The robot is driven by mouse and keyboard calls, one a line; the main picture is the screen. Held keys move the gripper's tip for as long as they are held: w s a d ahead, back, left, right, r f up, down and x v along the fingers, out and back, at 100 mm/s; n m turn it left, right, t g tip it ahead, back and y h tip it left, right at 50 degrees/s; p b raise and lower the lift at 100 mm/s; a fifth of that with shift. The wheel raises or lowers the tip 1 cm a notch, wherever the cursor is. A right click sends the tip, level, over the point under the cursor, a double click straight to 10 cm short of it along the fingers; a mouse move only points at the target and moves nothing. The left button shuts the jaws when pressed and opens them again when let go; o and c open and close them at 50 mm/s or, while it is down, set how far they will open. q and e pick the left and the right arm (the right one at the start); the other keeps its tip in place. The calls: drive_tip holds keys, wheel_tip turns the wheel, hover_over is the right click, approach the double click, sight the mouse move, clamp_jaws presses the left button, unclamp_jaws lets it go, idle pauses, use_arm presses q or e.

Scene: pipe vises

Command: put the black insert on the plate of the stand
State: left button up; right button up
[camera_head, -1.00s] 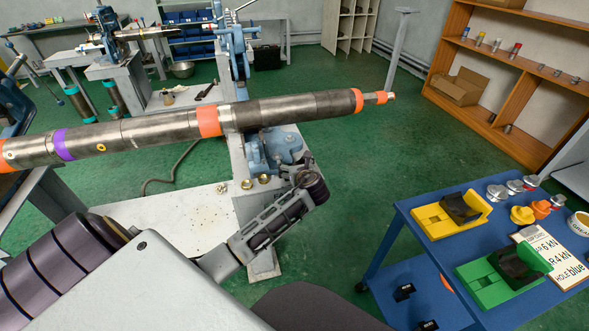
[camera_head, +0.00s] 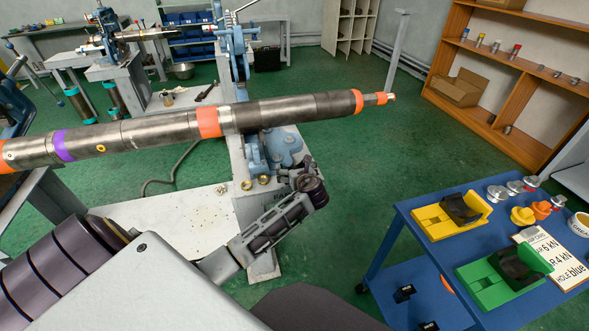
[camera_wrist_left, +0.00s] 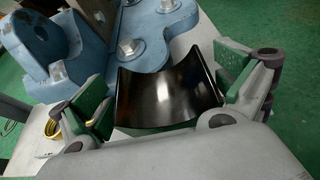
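The black insert (camera_wrist_left: 168,92) is a glossy curved trough, hollow side up, between the green-padded fingers of my left gripper (camera_wrist_left: 168,95) in the wrist view. Its side edges meet the pads, so the gripper looks shut on it. The blue stand (camera_wrist_left: 150,38) with its bolted plate lies just beyond the insert. I cannot tell whether the insert touches the plate. In the head view, my left gripper (camera_head: 301,170) is beside the blue stand (camera_head: 280,148), below the long pipe; the insert is hidden there. My right gripper is out of view.
A long steel pipe (camera_head: 285,110) with orange bands runs above the stand. At right, a blue cart (camera_head: 412,235) carries a yellow holder (camera_head: 430,222) and a green holder (camera_head: 485,290), each with a black piece, plus several knobs. Green floor is free between.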

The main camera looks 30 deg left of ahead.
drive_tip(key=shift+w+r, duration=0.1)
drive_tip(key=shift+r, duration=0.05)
use_arm(q)
drive_tip(key=shift+r, duration=0.15)
drive_tip(key=shift+s+d+r, duration=0.1)
drive_tip(key=shift+s+d, duration=0.1)
drive_tip(key=shift+d, duration=0.1)
drive_tip(key=shift+s+d+r, duration=0.15)
drive_tip(key=shift+s+d, duration=0.05)
drive_tip(key=shift+d, duration=0.05)
drive_tip(key=shift+p+v, duration=0.35)
drive_tip(key=shift+v, duration=0.7)
drive_tip(key=p+v, duration=0.1)
drive_tip(key=v, duration=0.7)
drive_tip(key=shift+s, duration=0.15)
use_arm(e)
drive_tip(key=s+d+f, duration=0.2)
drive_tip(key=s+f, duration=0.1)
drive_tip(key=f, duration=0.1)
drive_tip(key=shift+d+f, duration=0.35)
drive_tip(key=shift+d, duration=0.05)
use_arm(q)
drive_tip(key=shift+d, duration=0.1)
